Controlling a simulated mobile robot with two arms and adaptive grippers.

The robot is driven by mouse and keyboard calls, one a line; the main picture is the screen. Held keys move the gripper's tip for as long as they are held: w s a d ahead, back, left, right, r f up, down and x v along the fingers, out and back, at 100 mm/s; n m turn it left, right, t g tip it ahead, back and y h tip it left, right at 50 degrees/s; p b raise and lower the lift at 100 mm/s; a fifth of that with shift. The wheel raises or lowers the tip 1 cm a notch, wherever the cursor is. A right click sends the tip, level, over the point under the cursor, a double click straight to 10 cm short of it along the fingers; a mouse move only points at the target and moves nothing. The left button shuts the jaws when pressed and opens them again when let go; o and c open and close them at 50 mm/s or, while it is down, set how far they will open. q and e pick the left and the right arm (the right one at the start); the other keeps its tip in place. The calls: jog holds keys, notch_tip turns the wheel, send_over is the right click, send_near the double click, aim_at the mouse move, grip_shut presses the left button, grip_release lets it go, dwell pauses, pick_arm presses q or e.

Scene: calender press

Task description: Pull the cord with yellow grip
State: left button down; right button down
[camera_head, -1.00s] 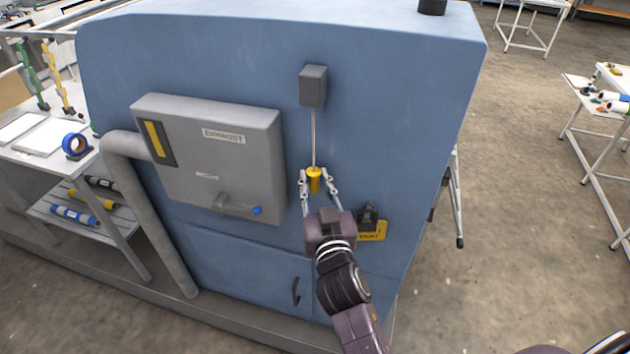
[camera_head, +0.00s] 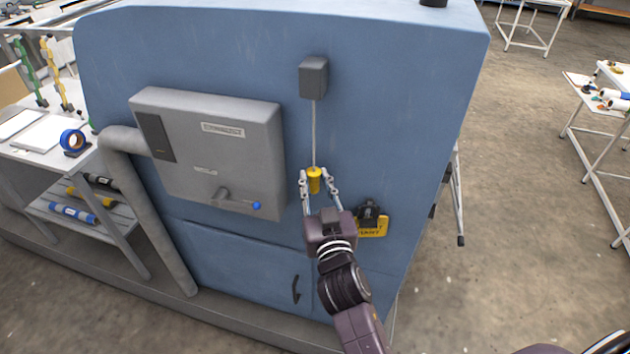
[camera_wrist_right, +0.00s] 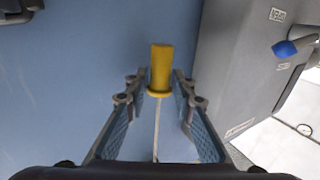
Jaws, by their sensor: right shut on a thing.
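The yellow grip (camera_head: 314,182) is a small cylinder on the end of a thin cord (camera_head: 314,135). The cord hangs straight down from a small grey box (camera_head: 313,77) on the blue machine wall. My right gripper (camera_head: 314,181) is shut on the yellow grip, with one finger on each side. In the right wrist view the yellow grip (camera_wrist_right: 160,70) stands between the fingertips of my right gripper (camera_wrist_right: 159,88), and the cord runs toward the bottom of the picture. My left gripper is not in view.
Left of the cord, a grey panel (camera_head: 240,165) carries a lever with a blue knob (camera_head: 256,206) and a dark indicator strip (camera_head: 156,137). A black fixture (camera_head: 371,212) and a yellow tag (camera_head: 373,229) are right of my gripper. A pipe (camera_head: 150,220) runs down at left.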

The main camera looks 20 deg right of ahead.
jog(key=shift+a+r+p, duration=0.1)
jog(key=shift+r+p, duration=0.25)
jog(key=shift+r, duration=0.15)
jog(key=c, duration=1.9)
grip_release()
jog(key=shift+c, duration=0.2)
jog(key=o, duration=0.4)
jog(key=shift+w, duration=0.1)
jog(key=shift+c, duration=0.2)
